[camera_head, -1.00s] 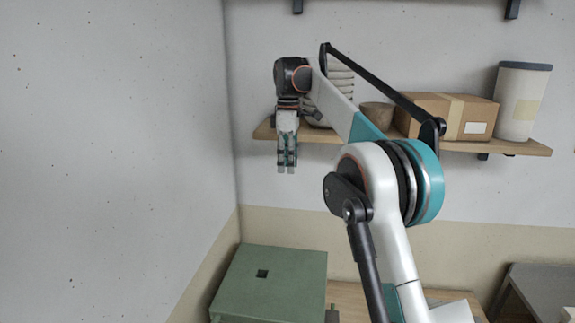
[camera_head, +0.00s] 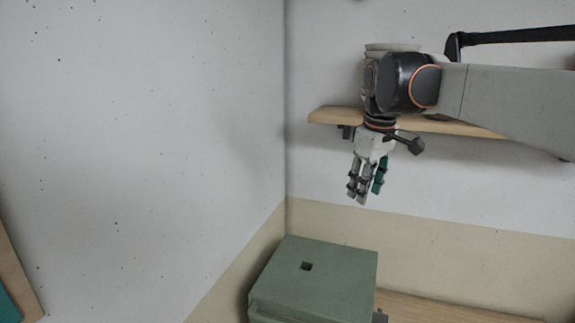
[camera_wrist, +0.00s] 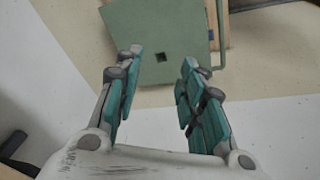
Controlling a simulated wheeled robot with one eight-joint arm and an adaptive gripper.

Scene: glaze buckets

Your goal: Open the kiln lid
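The green kiln (camera_head: 325,278) stands at the bottom of the head view, its flat lid shut, with a small dark square hole (camera_head: 307,266) in the top. In the wrist view the kiln lid (camera_wrist: 182,28) lies beyond my fingers, with the hole between them and a bar-like handle (camera_wrist: 219,35) along its right side. My gripper (camera_head: 364,192) hangs fingers down, above and apart from the lid. In the wrist view my gripper (camera_wrist: 155,95) has its teal-padded fingers spread with nothing between them.
A wooden shelf (camera_head: 325,116) runs along the back wall behind my gripper, with a pale stacked item (camera_head: 388,47) partly hidden by my wrist. A wooden surface (camera_head: 450,307) lies right of the kiln. A wall stands close on the left.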

